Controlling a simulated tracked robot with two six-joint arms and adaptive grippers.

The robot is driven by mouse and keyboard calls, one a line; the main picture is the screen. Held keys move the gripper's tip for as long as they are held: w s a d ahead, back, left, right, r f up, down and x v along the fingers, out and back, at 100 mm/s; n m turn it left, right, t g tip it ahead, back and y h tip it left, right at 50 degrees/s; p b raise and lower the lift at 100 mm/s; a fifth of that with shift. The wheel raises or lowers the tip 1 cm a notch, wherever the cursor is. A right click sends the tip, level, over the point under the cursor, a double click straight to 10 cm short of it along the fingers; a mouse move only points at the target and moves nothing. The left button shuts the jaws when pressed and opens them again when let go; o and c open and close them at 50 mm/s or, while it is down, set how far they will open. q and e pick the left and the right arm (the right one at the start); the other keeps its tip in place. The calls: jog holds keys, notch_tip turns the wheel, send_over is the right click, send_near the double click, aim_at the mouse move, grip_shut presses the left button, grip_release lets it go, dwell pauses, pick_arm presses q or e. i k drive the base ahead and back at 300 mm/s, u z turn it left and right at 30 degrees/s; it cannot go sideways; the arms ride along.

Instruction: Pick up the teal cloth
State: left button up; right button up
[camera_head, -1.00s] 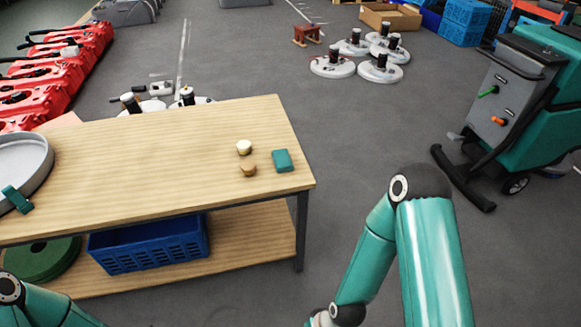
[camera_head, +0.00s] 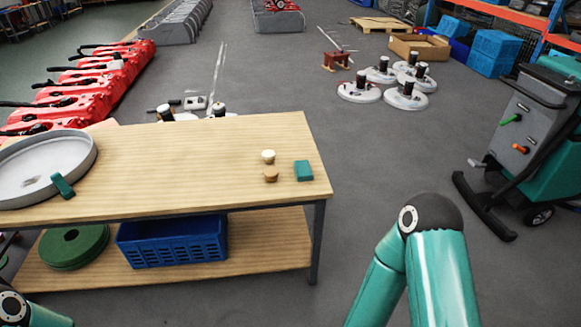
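A small teal folded block (camera_head: 303,170), which looks like the teal cloth, lies on the right end of the wooden table (camera_head: 190,165). A second teal piece (camera_head: 62,185) hangs over or leans against the rim of the round grey tray (camera_head: 88,165) at the table's left; I cannot tell whether it is cloth. Both of my grippers are outside the view. Only parts of my teal arms show, at the lower left and lower right, apart from both teal things.
A cream knob-like piece (camera_head: 268,156) and a tan one (camera_head: 271,176) stand left of the teal block. A blue crate (camera_head: 172,242) and green discs (camera_head: 74,247) sit on the lower shelf. A teal scrubber machine (camera_head: 530,140) stands right. Floor between it and the table is clear.

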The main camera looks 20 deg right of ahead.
aim_at(303, 172)
jog(key=u, duration=0.3)
jog(key=i, duration=1.5)
jog(key=z, duration=0.35)
